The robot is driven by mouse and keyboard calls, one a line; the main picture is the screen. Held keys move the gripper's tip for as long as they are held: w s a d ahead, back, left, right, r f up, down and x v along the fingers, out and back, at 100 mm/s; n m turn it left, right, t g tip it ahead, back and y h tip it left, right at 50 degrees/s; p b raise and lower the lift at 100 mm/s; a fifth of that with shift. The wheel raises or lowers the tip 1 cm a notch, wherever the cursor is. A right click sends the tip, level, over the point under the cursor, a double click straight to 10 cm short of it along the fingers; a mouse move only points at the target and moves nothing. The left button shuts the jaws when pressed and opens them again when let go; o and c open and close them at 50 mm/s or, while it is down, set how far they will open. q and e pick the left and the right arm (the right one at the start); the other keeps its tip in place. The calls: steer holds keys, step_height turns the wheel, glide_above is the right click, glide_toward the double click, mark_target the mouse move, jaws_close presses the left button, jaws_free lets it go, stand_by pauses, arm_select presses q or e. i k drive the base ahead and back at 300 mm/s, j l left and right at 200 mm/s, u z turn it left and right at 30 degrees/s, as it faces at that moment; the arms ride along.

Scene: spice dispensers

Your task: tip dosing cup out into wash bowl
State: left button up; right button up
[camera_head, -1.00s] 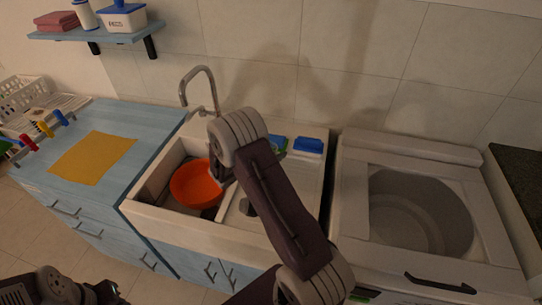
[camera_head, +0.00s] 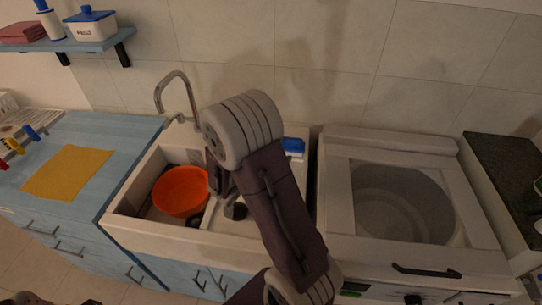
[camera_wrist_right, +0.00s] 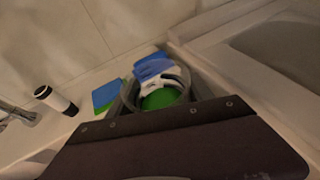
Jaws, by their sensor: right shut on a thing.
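The orange wash bowl (camera_head: 180,191) sits in the sink basin in the head view, left of my right arm. In the right wrist view my right gripper (camera_wrist_right: 159,92) is shut on a grey, round-rimmed cup, the dosing cup (camera_wrist_right: 184,80). Something green (camera_wrist_right: 160,98) shows within its rim; I cannot tell whether it is inside the cup or beyond it. The bowl is not visible in the wrist view. Only slivers of my left arm show at the head view's bottom left edge.
The tap (camera_head: 177,90) rises behind the basin. A green and blue sponge (camera_wrist_right: 106,96) and a dark-and-white cylinder (camera_wrist_right: 56,100) lie along the back ledge. A top-opening washer (camera_head: 335,205) stands right, a counter with a yellow cloth (camera_head: 68,172) left.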

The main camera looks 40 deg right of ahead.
mark_target(181, 192)
steer(key=i+j+z, duration=0.25)
steer(key=j, duration=0.3)
steer(key=i+j+z, duration=0.3)
steer(key=j, duration=0.35)
steer(key=i+j+z, duration=0.1)
steer(key=i+j, duration=0.15)
steer(key=j, duration=0.1)
